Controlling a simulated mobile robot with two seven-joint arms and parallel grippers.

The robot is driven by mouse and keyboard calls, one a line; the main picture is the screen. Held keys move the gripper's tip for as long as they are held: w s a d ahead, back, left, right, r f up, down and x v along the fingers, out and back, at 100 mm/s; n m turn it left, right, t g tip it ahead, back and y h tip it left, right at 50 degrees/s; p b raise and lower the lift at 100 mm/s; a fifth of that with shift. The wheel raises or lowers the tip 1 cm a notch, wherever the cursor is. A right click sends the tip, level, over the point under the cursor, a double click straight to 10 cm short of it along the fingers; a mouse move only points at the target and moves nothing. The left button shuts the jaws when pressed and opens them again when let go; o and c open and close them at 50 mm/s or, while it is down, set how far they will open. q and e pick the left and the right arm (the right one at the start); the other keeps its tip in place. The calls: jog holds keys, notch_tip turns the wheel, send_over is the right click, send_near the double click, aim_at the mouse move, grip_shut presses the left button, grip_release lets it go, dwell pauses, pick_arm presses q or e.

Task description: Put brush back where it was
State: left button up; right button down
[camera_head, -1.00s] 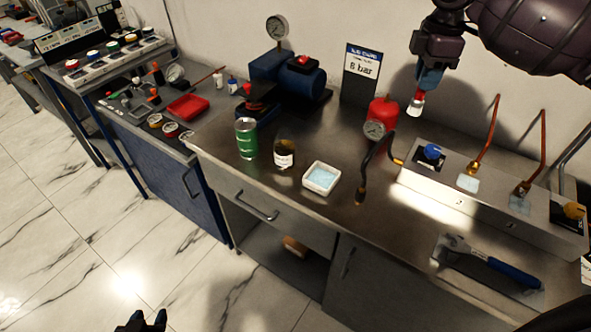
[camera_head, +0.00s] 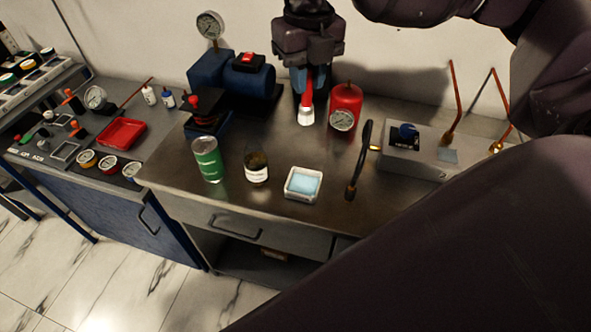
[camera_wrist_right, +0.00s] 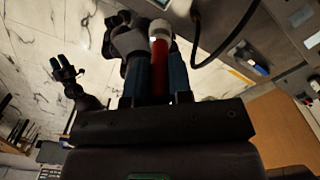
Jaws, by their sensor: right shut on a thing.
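My right gripper (camera_head: 306,90) is shut on the brush (camera_head: 306,108), which has a red handle and a white tip. It holds the brush tip-down above the steel bench, left of the red cylinder with a gauge (camera_head: 345,106). In the right wrist view the brush's red handle (camera_wrist_right: 159,68) sits between the two blue fingers, white tip pointing away. My left gripper (camera_wrist_right: 64,72) shows in the right wrist view, empty over the floor, its fingers apart. It is not in the head view.
A blue pump (camera_head: 248,80) stands behind. My arm hides the bench's right part. Bare steel lies around the dish.

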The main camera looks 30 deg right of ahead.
jog(key=shift+s, duration=0.1)
jog(key=shift+f+n, duration=0.15)
jog(key=shift+n, duration=0.15)
notch_tip(320, 180, down, 19)
jog(key=b, duration=0.3)
jog(key=shift+f, duration=0.15)
pick_arm(q)
jog(key=f, duration=0.2)
jog(key=s+f, duration=0.1)
jog(key=shift+f, duration=0.4)
pick_arm(e)
jog(key=shift+f, duration=0.2)
pick_arm(q)
jog(key=shift+f, duration=0.1)
pick_arm(e)
jog(key=shift+f, duration=0.15)
jog(key=c, duration=1)
grip_release()
